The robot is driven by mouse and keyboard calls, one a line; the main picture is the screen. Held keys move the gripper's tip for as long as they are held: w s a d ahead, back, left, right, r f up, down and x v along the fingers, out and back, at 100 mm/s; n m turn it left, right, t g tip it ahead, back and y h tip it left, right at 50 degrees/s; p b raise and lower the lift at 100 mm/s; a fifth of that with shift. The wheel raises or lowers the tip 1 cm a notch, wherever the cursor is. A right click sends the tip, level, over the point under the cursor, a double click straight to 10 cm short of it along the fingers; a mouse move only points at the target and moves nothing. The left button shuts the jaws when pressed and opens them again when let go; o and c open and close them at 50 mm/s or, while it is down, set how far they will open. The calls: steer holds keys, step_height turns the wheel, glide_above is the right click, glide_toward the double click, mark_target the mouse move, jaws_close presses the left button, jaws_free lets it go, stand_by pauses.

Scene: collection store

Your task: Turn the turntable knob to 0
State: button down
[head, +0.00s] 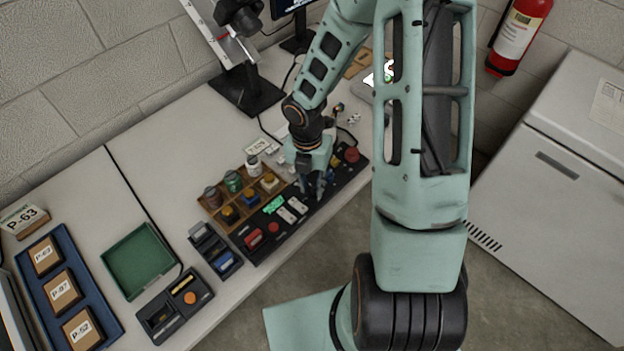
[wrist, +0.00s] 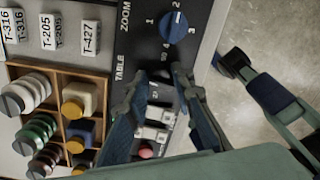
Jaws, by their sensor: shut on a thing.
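The black control panel (head: 262,237) lies along the front edge of the table. In the wrist view a "TABLE" label (wrist: 119,68) is printed on it, beside the turntable knob (wrist: 160,75). This knob is dark and mostly hidden between my fingertips. My gripper (wrist: 163,77) points down and is shut on it. In the head view my gripper (head: 314,190) is over the panel's right half, and the knob is hidden. I cannot read the knob's pointer. A blue zoom knob (wrist: 175,27) with numbers around it sits just beyond my fingertips.
White switches (head: 291,211), a green display (head: 273,204) and a red knob (head: 351,155) are close by on the panel. A wooden rack (head: 210,208) of jars stands behind it. A green tray (head: 140,258) and a blue tray (head: 105,328) lie left. A fire extinguisher (head: 520,32) hangs right.

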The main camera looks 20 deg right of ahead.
mark_target(309, 185)
steer(key=shift+r+n+p, duration=0.1)
steer(key=shift+n+p, duration=0.2)
steer(key=shift+n, duration=0.3)
steer(key=shift+w, duration=0.1)
steer(key=c, duration=1.7)
jaws_free()
steer(key=shift+o, duration=0.2)
step_height(309, 185, up, 12)
steer(key=shift+a, duration=0.35)
steer(key=shift+w, duration=0.1)
